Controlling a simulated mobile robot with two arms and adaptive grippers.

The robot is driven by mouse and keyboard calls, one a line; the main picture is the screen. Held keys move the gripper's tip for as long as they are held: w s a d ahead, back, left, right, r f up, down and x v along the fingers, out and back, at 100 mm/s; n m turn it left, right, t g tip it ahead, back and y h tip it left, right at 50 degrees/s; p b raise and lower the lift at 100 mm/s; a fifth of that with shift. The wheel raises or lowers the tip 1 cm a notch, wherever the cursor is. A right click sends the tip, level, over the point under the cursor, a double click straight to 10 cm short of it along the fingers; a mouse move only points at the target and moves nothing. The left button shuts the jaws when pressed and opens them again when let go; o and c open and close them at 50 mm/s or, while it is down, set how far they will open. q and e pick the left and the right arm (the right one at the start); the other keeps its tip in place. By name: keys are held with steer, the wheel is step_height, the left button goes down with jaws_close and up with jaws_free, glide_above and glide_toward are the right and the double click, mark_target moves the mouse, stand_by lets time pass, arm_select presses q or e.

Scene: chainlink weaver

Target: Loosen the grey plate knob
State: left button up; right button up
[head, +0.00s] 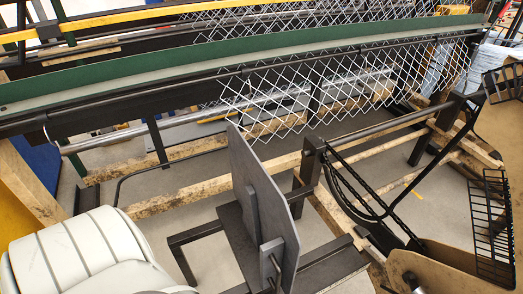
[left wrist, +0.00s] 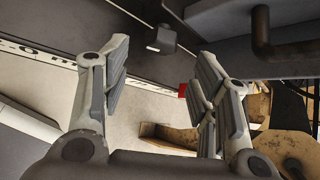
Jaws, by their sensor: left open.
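The grey plate (head: 262,195) stands upright and slightly tilted in the lower middle of the head view, on a dark metal base. A short grey bar (head: 271,262) sits on its face; I cannot tell if this is the knob. In the left wrist view, a small dark block (left wrist: 162,40) beside a dark grey panel (left wrist: 235,20) may be the knob. My left gripper (left wrist: 155,75) is open, its two fingers wide apart with nothing between them. The dark block lies beyond the fingertips, apart from them. My left gripper's fingers are not in the head view, nor is my right gripper.
A chain-link mesh (head: 275,85) hangs along the long green beam (head: 180,75) at the back. Wooden beams (head: 215,185) lie on the grey floor. A bent brown pipe (left wrist: 265,40) is at the wrist view's upper right.

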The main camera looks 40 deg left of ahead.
arm_select(q)
steer(key=v, duration=0.6)
steer(key=shift+w+d, duration=0.1)
steer(key=shift+w, duration=0.05)
